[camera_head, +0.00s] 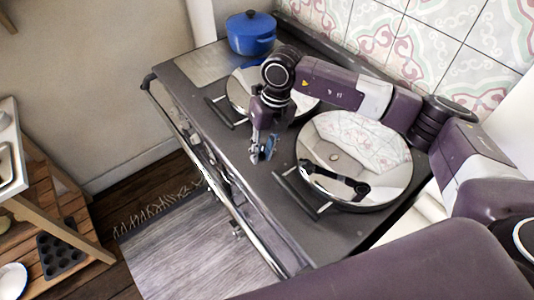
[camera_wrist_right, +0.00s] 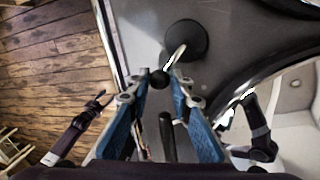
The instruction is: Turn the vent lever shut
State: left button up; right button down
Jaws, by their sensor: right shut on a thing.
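The vent lever (camera_wrist_right: 178,54) is a curved bright metal rod with a black ball knob (camera_wrist_right: 159,80). It rises from a round dark base (camera_wrist_right: 186,40) on the grey stove top. My right gripper (camera_wrist_right: 158,83) has its blue-padded fingers closed on the knob. In the head view, the right gripper (camera_head: 263,155) points down at the stove top near its front edge, between the two round lids, and hides the lever. What looks like my left gripper (camera_wrist_right: 101,101) shows small at the left of the wrist view, away from the lever; its jaws are unclear.
The range cooker (camera_head: 335,235) has a large mirror-like lid (camera_head: 355,150) right of the gripper and another lid (camera_head: 240,88) behind it. Both have dark bar handles. A blue pot (camera_head: 250,35) stands at the back. A rail (camera_head: 225,195) runs along the front.

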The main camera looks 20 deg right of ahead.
jog(key=m+b, duration=0.1)
jog(key=w+a+m+b, duration=0.1)
jog(key=m, duration=0.1)
jog(key=a+m+t, duration=0.1)
jog(key=m, duration=0.1)
jog(key=shift+w+a+r+b, duration=0.1)
jog(key=shift+w+a+b, duration=0.05)
jog(key=shift+w+b, duration=0.25)
jog(key=m, duration=0.1)
jog(key=m+b, duration=0.1)
jog(key=shift+w+a+r+m+t, duration=0.1)
jog(key=shift+w+a+m+t, duration=0.15)
jog(key=shift+w+m+t, duration=0.15)
jog(key=shift+w+r+m+b, duration=0.1)
jog(key=shift+w+m+b, duration=0.2)
jog(key=shift+m, duration=0.3)
jog(key=c, duration=1.8)
grip_release()
jog(key=shift+o, duration=0.4)
jog(key=shift+f, duration=0.2)
